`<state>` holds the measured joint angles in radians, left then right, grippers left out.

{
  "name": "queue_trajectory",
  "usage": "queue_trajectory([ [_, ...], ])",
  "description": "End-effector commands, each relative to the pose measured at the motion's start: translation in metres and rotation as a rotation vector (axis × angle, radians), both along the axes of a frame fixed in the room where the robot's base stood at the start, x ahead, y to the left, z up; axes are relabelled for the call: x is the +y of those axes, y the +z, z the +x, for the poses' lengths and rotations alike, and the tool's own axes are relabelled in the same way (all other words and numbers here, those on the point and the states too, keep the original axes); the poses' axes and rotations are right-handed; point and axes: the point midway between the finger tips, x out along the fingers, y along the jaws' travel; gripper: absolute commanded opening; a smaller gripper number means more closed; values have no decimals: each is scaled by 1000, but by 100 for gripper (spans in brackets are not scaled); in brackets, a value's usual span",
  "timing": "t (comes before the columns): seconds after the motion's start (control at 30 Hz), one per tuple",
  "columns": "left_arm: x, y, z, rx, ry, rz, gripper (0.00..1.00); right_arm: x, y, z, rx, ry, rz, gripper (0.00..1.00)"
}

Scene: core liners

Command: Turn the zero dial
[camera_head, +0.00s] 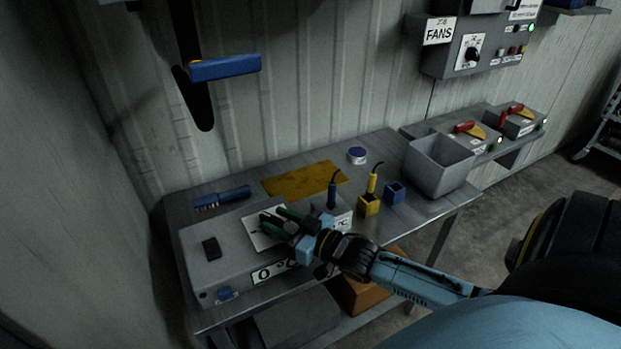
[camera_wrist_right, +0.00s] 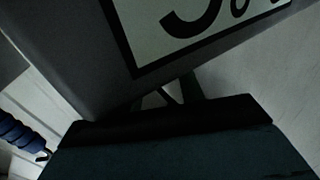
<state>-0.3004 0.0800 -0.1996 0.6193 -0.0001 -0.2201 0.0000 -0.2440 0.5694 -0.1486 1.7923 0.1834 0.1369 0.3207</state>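A grey box (camera_head: 206,265) with a "0 °C" label (camera_head: 272,271) sits at the left front of the bench. A white plate (camera_head: 256,241) lies on its top. My right gripper (camera_head: 272,222) reaches over this plate from the right, its two dark green fingers visibly apart. They cover part of the plate, so I cannot make out the dial or whether they touch it. In the right wrist view, the dark gripper body fills the bottom, below part of a large-lettered label (camera_wrist_right: 205,25). My left gripper is not in view.
A blue probe (camera_head: 332,192) stands just behind the gripper, beside a yellow probe in a yellow block (camera_head: 369,206) and a blue block (camera_head: 394,193). A blue brush (camera_head: 222,197), yellow mat (camera_head: 303,181) and grey bin (camera_head: 440,168) are on the bench (camera_head: 390,152). A fans panel (camera_head: 470,50) hangs behind.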

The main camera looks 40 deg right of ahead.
Motion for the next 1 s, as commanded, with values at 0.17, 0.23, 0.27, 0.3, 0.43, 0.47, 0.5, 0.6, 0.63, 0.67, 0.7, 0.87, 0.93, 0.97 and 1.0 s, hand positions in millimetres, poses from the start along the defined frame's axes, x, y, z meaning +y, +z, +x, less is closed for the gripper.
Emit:
queue_trajectory([
  [0.17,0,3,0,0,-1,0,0,-10,-1,-36,5,0,0,38],
  [0.23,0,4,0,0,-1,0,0,-14,-1,-49,5,0,-1,38],
  [0.27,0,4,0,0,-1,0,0,-16,-1,-54,5,0,-1,38],
  [0.3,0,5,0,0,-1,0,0,-18,-1,-62,6,0,-1,38],
  [0.43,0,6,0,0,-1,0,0,-24,0,-81,4,0,-1,38],
  [0.47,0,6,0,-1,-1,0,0,-25,-1,-85,3,0,-1,38],
  [0.5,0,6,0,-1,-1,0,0,-27,-1,-89,3,-1,-1,38],
  [0.6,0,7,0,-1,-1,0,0,-29,0,-97,1,0,0,38],
  [0.63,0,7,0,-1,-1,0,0,-29,0,-99,0,0,0,38],
  [0.67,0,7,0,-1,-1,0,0,-30,0,-100,0,0,0,38],
  [0.7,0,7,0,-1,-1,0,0,-30,0,-102,0,0,0,38],
  [0.87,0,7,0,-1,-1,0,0,-31,0,-103,0,0,-1,38],
  [0.93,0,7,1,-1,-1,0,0,-31,0,-103,-1,0,-1,38],
  [0.97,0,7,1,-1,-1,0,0,-31,0,-103,0,0,-1,38],
  [1.0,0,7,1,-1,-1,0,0,-31,0,-103,0,0,0,38],
])
